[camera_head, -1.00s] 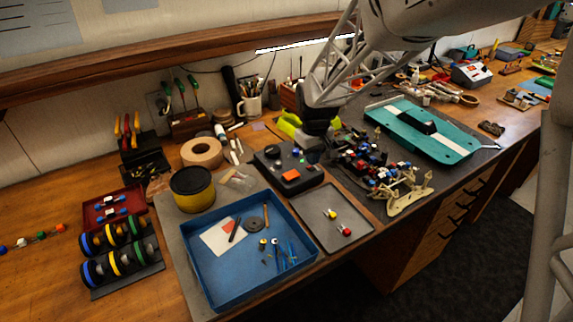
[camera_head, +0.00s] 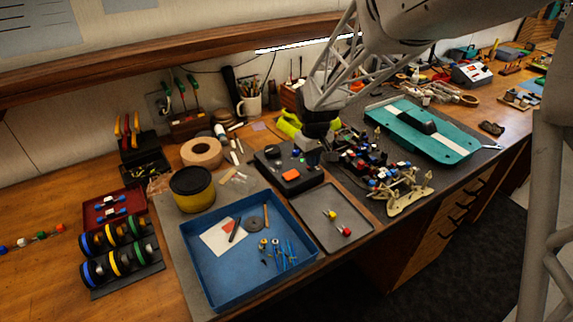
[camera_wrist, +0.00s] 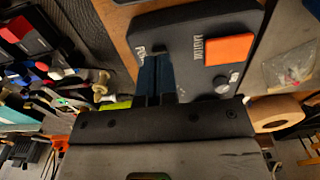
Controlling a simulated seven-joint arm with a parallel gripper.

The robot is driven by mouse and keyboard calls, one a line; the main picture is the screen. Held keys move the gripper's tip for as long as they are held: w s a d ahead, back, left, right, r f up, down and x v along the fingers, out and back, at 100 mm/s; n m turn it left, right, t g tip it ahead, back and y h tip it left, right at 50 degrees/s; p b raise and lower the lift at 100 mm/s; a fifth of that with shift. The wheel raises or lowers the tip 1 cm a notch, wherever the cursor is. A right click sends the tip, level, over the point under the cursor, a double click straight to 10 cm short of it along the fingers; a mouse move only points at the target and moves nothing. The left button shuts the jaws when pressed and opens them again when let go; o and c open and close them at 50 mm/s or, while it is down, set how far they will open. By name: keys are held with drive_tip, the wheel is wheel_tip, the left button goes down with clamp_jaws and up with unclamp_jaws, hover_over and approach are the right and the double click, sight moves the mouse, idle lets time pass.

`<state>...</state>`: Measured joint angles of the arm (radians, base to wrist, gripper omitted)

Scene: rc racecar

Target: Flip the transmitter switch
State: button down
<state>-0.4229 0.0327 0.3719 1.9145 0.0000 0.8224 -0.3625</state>
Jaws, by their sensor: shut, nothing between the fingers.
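The transmitter is a flat black box (camera_head: 268,164) on the bench, with an orange rectangular switch (camera_head: 290,174) on its top. In the wrist view the black box (camera_wrist: 180,27) fills the upper middle. Its orange switch (camera_wrist: 229,49) lies to the right of my fingers, with white lettering beside it and a grey round knob and small button below. My gripper (camera_wrist: 157,72) is shut and empty, its bluish fingertips over the lettered left part of the box. In the head view my gripper (camera_head: 310,160) is at the box's right back side. I cannot tell whether the fingertips touch it.
A blue tray (camera_head: 205,283) with small tools is in front. A tape roll (camera_head: 202,152) is at the left.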

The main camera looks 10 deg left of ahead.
drive_tip(key=shift+f, duration=0.8)
idle(0.8)
drive_tip(key=shift+r, duration=3.5)
drive_tip(key=shift+s+d+r, duration=0.1)
drive_tip(key=shift+d, duration=0.05)
drive_tip(key=s+d+r+m+t, duration=0.1)
drive_tip(key=s+d+r+m, duration=0.3)
drive_tip(key=s+d, duration=0.7)
drive_tip(key=s+d+r+m+t, duration=0.1)
drive_tip(key=s+d+r+m, duration=0.1)
drive_tip(key=s+d+r, duration=0.7)
drive_tip(key=s+d+f+m, duration=0.3)
drive_tip(key=s+d, duration=0.5)
drive_tip(key=s, duration=0.4)
drive_tip(key=shift+s+f+t, duration=0.15)
drive_tip(key=shift+f+t, duration=0.05)
drive_tip(key=shift+t, duration=0.1)
